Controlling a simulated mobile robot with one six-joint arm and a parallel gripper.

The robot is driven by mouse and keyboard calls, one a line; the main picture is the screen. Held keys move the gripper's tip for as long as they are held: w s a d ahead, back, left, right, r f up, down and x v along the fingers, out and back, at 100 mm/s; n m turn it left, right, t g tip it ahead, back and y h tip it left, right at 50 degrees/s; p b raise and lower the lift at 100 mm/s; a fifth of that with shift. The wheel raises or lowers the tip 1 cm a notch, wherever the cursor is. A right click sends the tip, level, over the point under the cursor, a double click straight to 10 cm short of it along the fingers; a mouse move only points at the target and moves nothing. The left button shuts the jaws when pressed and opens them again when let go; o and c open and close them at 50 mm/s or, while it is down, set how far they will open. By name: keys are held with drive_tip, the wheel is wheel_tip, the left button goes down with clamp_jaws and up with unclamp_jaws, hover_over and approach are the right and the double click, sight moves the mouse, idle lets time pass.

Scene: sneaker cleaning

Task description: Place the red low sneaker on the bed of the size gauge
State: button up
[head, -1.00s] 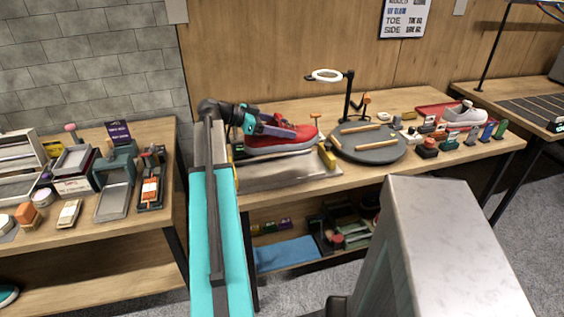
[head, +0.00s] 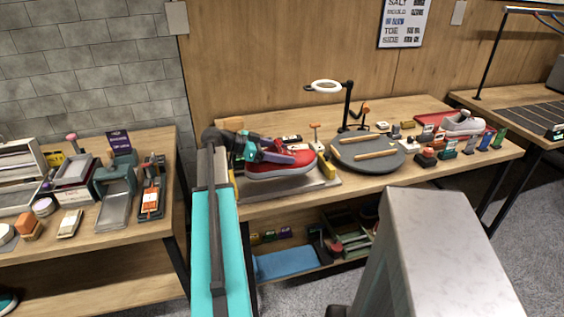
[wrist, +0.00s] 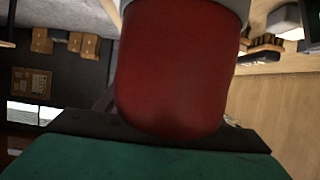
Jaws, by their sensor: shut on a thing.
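The red low sneaker (head: 283,165) is in my gripper (head: 264,153), its red upper and pale sole showing in the head view. It is just over the grey bed of the size gauge (head: 300,190), roughly lengthwise along it. I cannot tell whether the sole touches the bed. Yellow end pieces (head: 326,166) of the gauge show at its right and left. In the wrist view a rounded red part of the sneaker (wrist: 175,75) fills the middle, close to the camera. The fingertips are hard to make out there.
A dark round turntable (head: 370,160) with wooden bars stands right of the gauge, with a ring lamp (head: 324,87) behind it. Further right are several small bottles and blocks and a white sneaker (head: 463,124) on a red tray. A left table (head: 85,232) holds several tools.

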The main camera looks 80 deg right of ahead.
drive_tip(key=shift+f+p, duration=0.35)
drive_tip(key=shift+f, duration=1.35)
drive_tip(key=shift+f+b, duration=0.65)
drive_tip(key=shift+b, duration=0.2)
drive_tip(key=o, duration=1.3)
drive_tip(key=shift+o, duration=0.2)
drive_tip(key=shift+r+p, duration=0.3)
drive_tip(key=shift+p, duration=0.05)
